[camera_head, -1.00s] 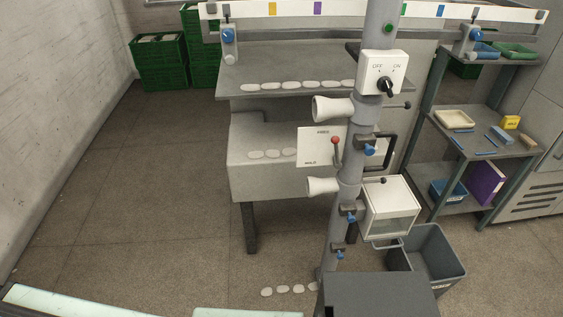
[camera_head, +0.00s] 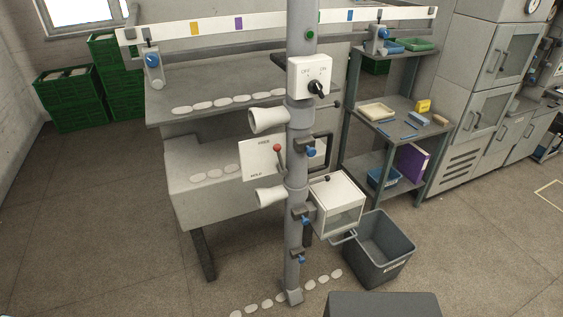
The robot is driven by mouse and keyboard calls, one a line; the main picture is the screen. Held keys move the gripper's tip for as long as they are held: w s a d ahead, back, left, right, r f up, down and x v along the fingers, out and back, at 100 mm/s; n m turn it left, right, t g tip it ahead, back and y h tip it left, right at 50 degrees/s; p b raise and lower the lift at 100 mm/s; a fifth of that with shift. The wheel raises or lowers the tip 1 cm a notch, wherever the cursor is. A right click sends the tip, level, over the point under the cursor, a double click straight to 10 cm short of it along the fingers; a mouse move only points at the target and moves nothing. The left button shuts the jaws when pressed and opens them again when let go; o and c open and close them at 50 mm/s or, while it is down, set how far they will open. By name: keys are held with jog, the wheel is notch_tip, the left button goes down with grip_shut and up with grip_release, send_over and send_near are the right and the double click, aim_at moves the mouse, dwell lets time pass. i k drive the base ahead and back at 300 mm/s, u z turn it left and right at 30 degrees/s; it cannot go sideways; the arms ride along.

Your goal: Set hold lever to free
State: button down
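The hold lever (camera_head: 278,150) is a short dark lever with a red ball knob. It stands at the right side of a white plate (camera_head: 256,160) fixed to the grey upright post (camera_head: 293,222). The plate reads FREE near its top and HOLD near its bottom. The red knob points up, close to the height of the FREE label; I cannot tell for sure which position it is set in. My gripper is not in view.
A white OFF/ON switch box (camera_head: 309,77) sits above the lever, with cream cones (camera_head: 268,120) beside the plate. A clear-fronted box (camera_head: 338,204) and a grey bin (camera_head: 379,249) are lower right. Shelves (camera_head: 390,122) stand behind. The floor at left (camera_head: 90,215) is clear.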

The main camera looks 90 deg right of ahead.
aim_at(277, 147)
jog(key=k, duration=0.95)
jog(key=u, duration=0.65)
